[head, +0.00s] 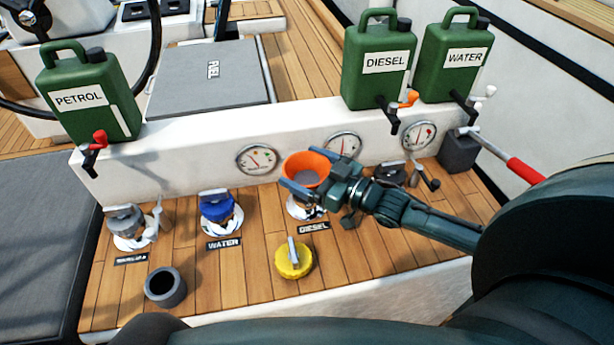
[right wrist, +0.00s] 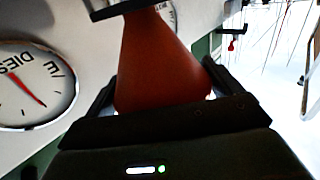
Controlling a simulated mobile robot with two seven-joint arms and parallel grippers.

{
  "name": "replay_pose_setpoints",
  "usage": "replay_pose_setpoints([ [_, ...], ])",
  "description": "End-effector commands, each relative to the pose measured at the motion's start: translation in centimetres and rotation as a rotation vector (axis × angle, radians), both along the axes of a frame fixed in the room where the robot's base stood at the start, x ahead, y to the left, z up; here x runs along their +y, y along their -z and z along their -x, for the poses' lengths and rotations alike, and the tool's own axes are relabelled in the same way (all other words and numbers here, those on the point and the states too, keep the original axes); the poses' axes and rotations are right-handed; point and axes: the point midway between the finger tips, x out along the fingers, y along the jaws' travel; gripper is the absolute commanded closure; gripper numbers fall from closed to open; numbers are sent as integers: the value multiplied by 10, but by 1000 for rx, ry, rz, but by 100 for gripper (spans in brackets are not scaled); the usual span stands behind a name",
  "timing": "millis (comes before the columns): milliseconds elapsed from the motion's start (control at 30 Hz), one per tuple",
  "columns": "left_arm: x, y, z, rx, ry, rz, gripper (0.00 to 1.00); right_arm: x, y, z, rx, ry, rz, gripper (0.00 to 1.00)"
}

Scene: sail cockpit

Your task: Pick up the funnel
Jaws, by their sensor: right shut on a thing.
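The orange funnel (head: 305,165) is in the middle of the head view, its wide mouth facing up. My right gripper (head: 311,176) is shut on it, with a finger on either side. In the right wrist view the funnel (right wrist: 160,65) fills the space between the fingers. Behind the gripper, the diesel filler (head: 303,210) is partly hidden. I cannot tell whether the funnel's lower end touches it. My left gripper is not in view.
A yellow cap (head: 294,260) and a dark grey cup (head: 166,287) lie on the wooden ledge. The blue water filler (head: 218,207) stands left of the funnel. Round gauges (head: 257,159) line the white wall behind. Green petrol (head: 90,95), diesel (head: 378,65) and water (head: 455,60) cans stand above.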

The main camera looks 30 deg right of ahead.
Motion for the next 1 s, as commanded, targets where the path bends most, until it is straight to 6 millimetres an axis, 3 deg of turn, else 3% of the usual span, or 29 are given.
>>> replay_pose_setpoints([
  [367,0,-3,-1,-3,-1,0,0,0,-9,0,-1,0,0,33],
  [700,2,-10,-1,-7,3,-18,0,0,-75,0,-4,-1,0,33],
  [1000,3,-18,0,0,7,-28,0,0,-111,0,-2,1,0,33],
])
